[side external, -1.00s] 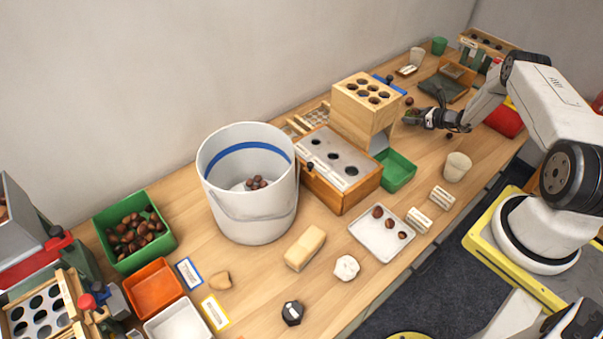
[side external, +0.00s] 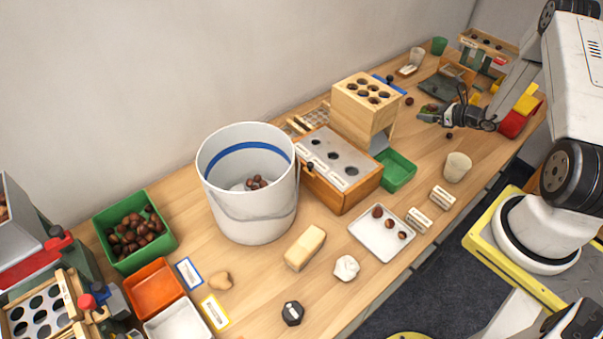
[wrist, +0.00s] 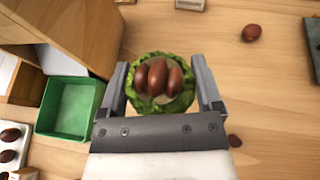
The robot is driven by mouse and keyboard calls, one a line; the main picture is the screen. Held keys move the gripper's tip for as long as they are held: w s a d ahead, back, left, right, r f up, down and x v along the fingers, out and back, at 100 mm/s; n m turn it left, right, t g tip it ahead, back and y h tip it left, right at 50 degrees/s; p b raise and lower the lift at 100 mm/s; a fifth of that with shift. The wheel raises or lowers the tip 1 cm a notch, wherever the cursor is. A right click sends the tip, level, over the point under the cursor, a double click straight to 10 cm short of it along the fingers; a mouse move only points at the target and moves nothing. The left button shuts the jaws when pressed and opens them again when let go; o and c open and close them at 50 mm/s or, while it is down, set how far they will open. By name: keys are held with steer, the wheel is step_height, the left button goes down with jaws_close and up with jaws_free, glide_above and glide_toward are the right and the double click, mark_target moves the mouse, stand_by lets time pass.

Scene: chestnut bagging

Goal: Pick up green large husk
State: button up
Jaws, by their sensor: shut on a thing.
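The green large husk (wrist: 157,107) sits between the two fingers of my gripper (wrist: 162,88) in the wrist view. It is leafy green around the edge, with brown chestnuts (wrist: 158,77) showing in its open middle. My gripper is shut on it, a finger on either side.
A wooden block with holes (side external: 362,112) and a green tray (side external: 397,172) stand left of my gripper; the tray also shows in the wrist view (wrist: 47,110). A loose chestnut (wrist: 252,32) lies on the table. A beige cup (side external: 457,168) stands nearer the front edge.

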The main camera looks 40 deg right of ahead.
steer(key=shift+s+a+r, duration=0.4)
steer(key=shift+s+a, duration=0.1)
steer(key=shift+s, duration=0.25)
steer(key=shift+s+a+r, duration=0.4)
steer(key=shift+s+a, duration=0.15)
steer(key=shift+s, duration=0.2)
steer(key=shift+s+a+r, duration=0.4)
steer(key=shift+s+a, duration=0.1)
steer(key=shift+s, duration=0.25)
steer(key=shift+a, duration=0.1)
